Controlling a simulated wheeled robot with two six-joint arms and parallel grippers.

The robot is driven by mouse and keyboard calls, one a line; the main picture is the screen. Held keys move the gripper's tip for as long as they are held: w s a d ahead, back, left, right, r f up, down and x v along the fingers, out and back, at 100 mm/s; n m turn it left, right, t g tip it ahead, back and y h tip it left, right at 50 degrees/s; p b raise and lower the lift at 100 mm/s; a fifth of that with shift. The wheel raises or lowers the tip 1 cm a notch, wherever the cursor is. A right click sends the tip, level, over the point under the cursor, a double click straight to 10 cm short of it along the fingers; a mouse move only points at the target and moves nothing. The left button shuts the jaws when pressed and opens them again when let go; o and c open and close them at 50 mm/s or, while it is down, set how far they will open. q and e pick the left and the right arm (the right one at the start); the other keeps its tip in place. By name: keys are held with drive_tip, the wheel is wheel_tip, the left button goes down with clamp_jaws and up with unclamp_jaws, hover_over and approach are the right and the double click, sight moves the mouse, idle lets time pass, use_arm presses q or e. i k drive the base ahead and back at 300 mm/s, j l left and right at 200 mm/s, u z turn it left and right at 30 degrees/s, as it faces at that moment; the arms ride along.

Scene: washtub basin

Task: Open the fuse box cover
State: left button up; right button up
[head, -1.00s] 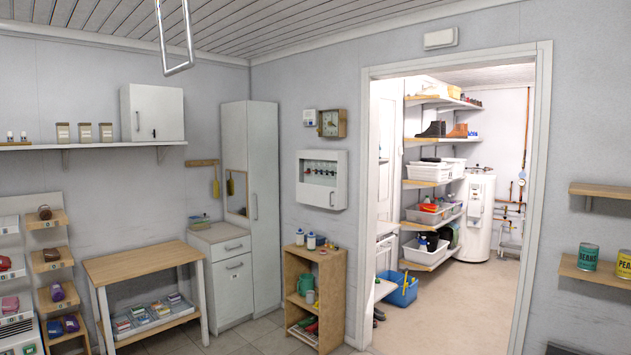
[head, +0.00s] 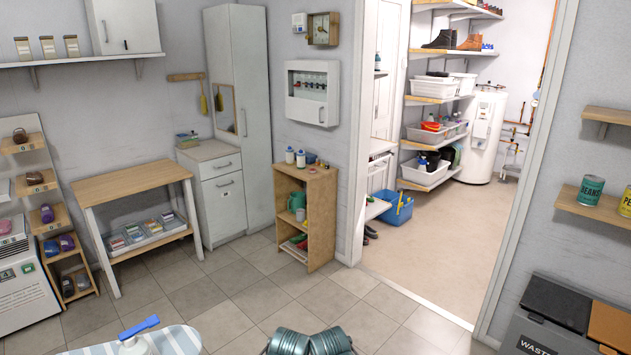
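The fuse box (head: 305,105) is a white box on the back wall, left of the doorway. A row of breakers (head: 309,80) shows in its upper part. A small upright handle (head: 322,115) sits at the lower right of its front. I cannot tell whether the breakers show through a window in the cover; the cover looks shut. Neither of my grippers is in view, and nothing touches the fuse box.
A low wooden shelf unit (head: 322,205) with bottles on top stands below the fuse box. Ribbed metal cylinders (head: 310,343) and a striped board (head: 180,338) with a white bottle are at the bottom edge. Tiled floor (head: 240,285) lies clear between. A waste bin (head: 560,305) stands right.

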sight(317, 112)
drive_tip(key=i+l, duration=0.2)
drive_tip(key=i, duration=0.2)
drive_tip(key=i+l, duration=0.2)
drive_tip(key=i, duration=0.2)
drive_tip(key=i+l, duration=0.15)
drive_tip(key=i, duration=0.25)
drive_tip(key=i+l, duration=0.2)
drive_tip(key=i, duration=0.2)
drive_tip(key=i+j+u, duration=0.1)
drive_tip(key=i, duration=0.75)
drive_tip(key=i+j+u, duration=0.15)
drive_tip(key=i, duration=0.7)
drive_tip(key=i+j+z, duration=0.3)
drive_tip(key=i, duration=0.2)
drive_tip(key=i+j+z, duration=0.3)
drive_tip(key=i+j, duration=0.15)
